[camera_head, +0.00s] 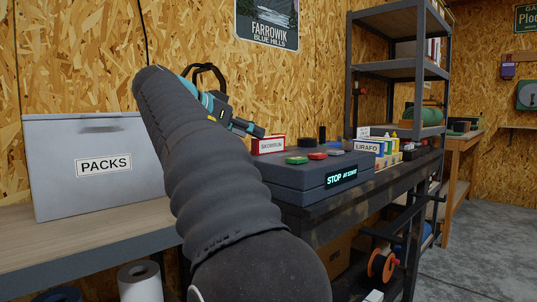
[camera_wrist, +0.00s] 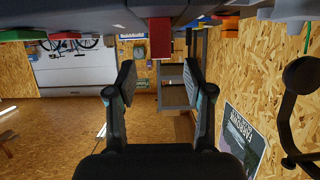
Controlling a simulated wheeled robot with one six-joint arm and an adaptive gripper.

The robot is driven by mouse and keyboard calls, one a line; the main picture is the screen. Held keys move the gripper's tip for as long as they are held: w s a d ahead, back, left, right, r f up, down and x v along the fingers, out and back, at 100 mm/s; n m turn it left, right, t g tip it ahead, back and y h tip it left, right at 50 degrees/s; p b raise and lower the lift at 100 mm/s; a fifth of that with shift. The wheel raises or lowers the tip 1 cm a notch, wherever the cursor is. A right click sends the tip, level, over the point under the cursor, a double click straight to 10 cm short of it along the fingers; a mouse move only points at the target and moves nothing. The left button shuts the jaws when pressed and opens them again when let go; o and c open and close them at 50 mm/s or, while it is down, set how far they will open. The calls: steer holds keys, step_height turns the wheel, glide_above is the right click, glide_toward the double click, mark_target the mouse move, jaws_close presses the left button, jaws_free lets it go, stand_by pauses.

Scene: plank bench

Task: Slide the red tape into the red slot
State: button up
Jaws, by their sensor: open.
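My gripper (camera_head: 249,128) points right, above the back left of a dark grey case (camera_head: 290,180) on the bench in the head view. In the wrist view, which is upside down, the gripper (camera_wrist: 160,68) is open with nothing between its fingers. A red upright block (camera_wrist: 160,38) shows beyond the fingertips, lined up with the gap; I cannot tell for certain that it is the red tape. In the head view a red and white box marked SKOBRUN (camera_head: 269,146) stands just below the gripper. A red piece (camera_head: 317,156) sits on the case top. No red slot can be made out.
Green (camera_head: 297,160) and grey (camera_head: 335,152) pieces flank the red one on the case. A LIRAFO box (camera_head: 368,148) and small bottles stand to the right. A metal shelf (camera_head: 402,70) rises behind. My arm hides the middle.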

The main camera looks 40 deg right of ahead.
mark_target(269, 151)
steer(key=shift+x, duration=2.8)
steer(key=shift+w+r, duration=0.1)
steer(key=shift+r, duration=0.05)
jaws_close()
